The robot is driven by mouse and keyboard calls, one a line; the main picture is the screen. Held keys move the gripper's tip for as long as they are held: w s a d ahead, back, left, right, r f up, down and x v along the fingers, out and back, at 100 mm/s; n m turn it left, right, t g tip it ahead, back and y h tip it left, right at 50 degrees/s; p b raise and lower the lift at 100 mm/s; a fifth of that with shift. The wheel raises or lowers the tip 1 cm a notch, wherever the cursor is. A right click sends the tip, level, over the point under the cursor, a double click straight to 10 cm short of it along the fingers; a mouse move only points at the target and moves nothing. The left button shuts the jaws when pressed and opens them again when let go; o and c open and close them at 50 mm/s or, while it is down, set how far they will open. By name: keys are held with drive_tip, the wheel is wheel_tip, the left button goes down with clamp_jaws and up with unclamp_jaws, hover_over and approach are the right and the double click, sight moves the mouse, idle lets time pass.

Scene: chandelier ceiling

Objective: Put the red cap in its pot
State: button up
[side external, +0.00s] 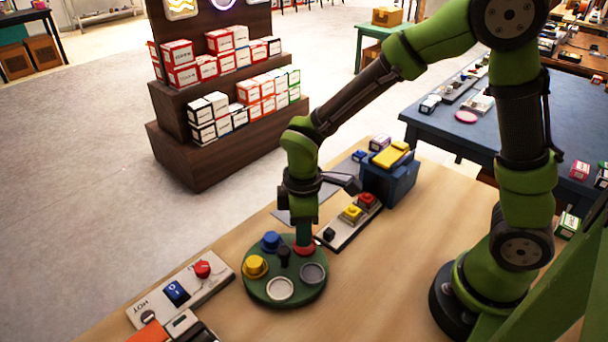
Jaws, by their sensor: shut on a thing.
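A round dark green holder (256,290) stands on the wooden table, with several small round pots and caps around a black centre knob (283,256). The red cap (303,250) is at the back right edge of the holder, directly below my gripper (303,238). My gripper points straight down and is shut on the red cap. The fingers hide part of the cap and what lies under it. I cannot tell whether it sits in its pot or just above it. A yellow cap (255,266) and a blue cap (271,241) stand at the left and back.
A pale-topped pot (280,290) and a grey one (313,273) are at the holder's front. A switch panel with a red knob (202,269) lies left. A strip with yellow and red buttons (351,213) and a blue box (389,180) stand right behind. Table to the right is clear.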

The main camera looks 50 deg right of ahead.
drive_tip(key=shift+f, duration=0.9)
idle(0.8)
drive_tip(key=o, duration=1.5)
drive_tip(key=shift+c, duration=0.2)
drive_tip(key=shift+r, duration=3.8)
